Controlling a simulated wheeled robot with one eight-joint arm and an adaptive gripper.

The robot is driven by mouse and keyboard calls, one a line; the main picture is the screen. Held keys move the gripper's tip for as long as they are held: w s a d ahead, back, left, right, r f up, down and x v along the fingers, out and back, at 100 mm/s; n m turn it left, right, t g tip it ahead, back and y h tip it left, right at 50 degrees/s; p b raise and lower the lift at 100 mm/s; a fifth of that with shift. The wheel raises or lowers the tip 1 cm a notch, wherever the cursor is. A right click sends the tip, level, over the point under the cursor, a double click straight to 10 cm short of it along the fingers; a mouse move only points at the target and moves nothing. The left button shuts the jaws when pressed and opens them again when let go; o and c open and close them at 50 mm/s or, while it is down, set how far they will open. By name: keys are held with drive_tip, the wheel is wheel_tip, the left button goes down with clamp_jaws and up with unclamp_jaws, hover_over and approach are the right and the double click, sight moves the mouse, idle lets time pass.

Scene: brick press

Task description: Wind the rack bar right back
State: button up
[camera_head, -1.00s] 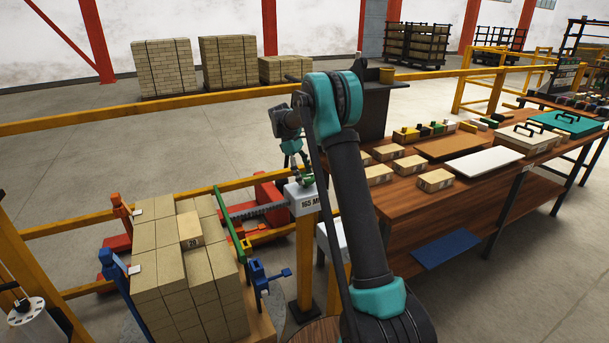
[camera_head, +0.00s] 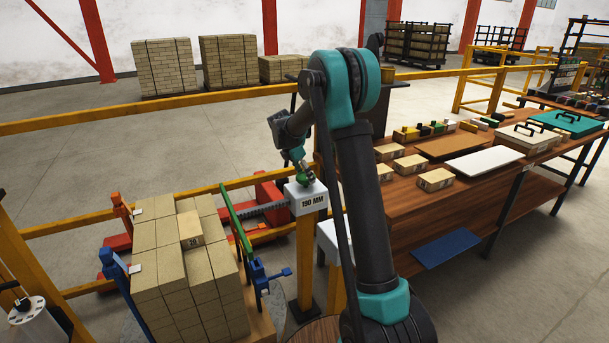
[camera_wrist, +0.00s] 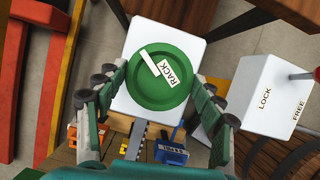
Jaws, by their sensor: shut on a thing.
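My gripper (camera_wrist: 158,84) is shut on the round green knob (camera_wrist: 174,92) marked RACK, with a finger on each side of it. In the head view my gripper (camera_head: 304,174) sits on top of the white box (camera_head: 308,199), whose face reads 190 MM. The toothed grey rack bar (camera_head: 271,211) runs from this box towards the green bar (camera_head: 237,220) beside the brick stack. A piece of the rack bar also shows below the knob in the wrist view (camera_wrist: 137,138). My fingers partly cover the knob's sides.
A white LOCK/FREE box (camera_wrist: 262,95) with a red-topped lever stands right of the knob. The brick stack (camera_head: 160,270) has blue and orange clamps around it. A wooden bench (camera_head: 420,205) with blocks and boards lies to the right. A yellow rail (camera_head: 225,95) runs behind.

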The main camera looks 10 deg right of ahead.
drive_tip(key=n, duration=0.2)
drive_tip(key=n+t+y, duration=0.1)
drive_tip(key=n, duration=0.1)
drive_tip(key=shift+s+d+n, duration=0.1)
drive_tip(key=shift+s+n, duration=0.05)
drive_tip(key=shift+n, duration=0.15)
drive_tip(key=shift+n+t+y, duration=0.35)
drive_tip(key=shift+n+y, duration=0.05)
drive_tip(key=shift+n, duration=0.75)
drive_tip(key=shift+n+t+y, duration=0.35)
drive_tip(key=shift+n+y, duration=0.05)
drive_tip(key=shift+n, duration=0.75)
drive_tip(key=o, duration=1.2)
drive_tip(key=shift+c, duration=0.2)
drive_tip(key=v, duration=1.2)
drive_tip(key=shift+d, duration=0.1)
